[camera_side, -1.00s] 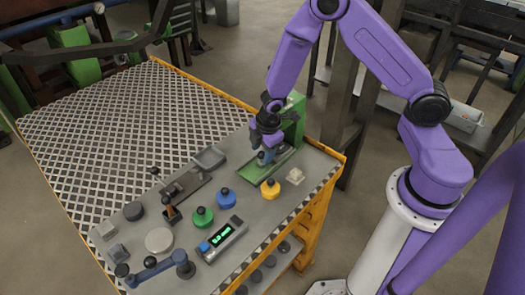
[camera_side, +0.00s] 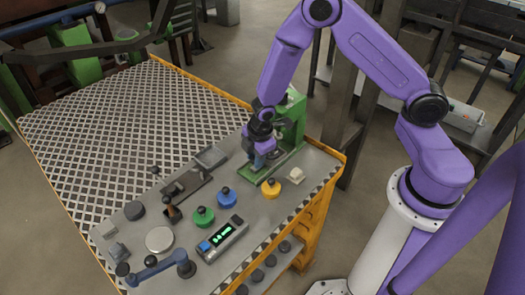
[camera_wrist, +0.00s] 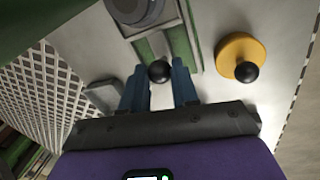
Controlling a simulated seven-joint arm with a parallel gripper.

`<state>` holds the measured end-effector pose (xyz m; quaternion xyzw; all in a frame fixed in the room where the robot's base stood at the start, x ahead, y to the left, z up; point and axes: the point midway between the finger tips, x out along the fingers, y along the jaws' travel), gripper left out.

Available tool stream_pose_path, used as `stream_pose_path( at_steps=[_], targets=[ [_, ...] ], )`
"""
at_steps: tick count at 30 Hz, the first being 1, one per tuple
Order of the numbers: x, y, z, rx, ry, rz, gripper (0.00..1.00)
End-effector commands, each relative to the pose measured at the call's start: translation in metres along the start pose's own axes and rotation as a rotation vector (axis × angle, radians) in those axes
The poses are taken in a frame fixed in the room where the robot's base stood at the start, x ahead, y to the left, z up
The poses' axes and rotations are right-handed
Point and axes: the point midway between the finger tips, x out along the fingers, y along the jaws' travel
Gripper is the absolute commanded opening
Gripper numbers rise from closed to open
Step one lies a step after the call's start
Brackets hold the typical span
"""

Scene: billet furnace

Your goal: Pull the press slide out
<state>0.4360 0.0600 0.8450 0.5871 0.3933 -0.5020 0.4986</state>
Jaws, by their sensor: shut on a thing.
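The green press (camera_side: 291,118) stands at the right end of the bench, with its green-railed base running out toward the lower left. In the wrist view, the press slide (camera_wrist: 180,44) is a grey strip between green rails, with a black ball knob (camera_wrist: 159,71) at its near end. My gripper (camera_side: 259,163) is low over the press base. Its blue fingers (camera_wrist: 159,82) stand on either side of the knob and are shut on it. In the side view my gripper hides the knob and much of the slide.
A yellow knobbed weight (camera_side: 270,188) sits close beside the press base, with a blue one (camera_side: 226,197) and a green one (camera_side: 203,217) further left.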

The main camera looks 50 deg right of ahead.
Motion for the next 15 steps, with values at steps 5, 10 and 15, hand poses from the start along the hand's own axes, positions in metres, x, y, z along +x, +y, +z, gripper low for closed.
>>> stream_pose_path(
  at_steps=[5, 10, 15],
  targets=[
    [-0.002, -0.008, -0.041, -0.01, 0.004, 0.002, 0.0],
    [-0.003, -0.013, -0.068, -0.007, 0.005, 0.003, 0.0],
    [-0.004, -0.015, -0.08, -0.004, 0.004, 0.002, 0.0]
  ],
)
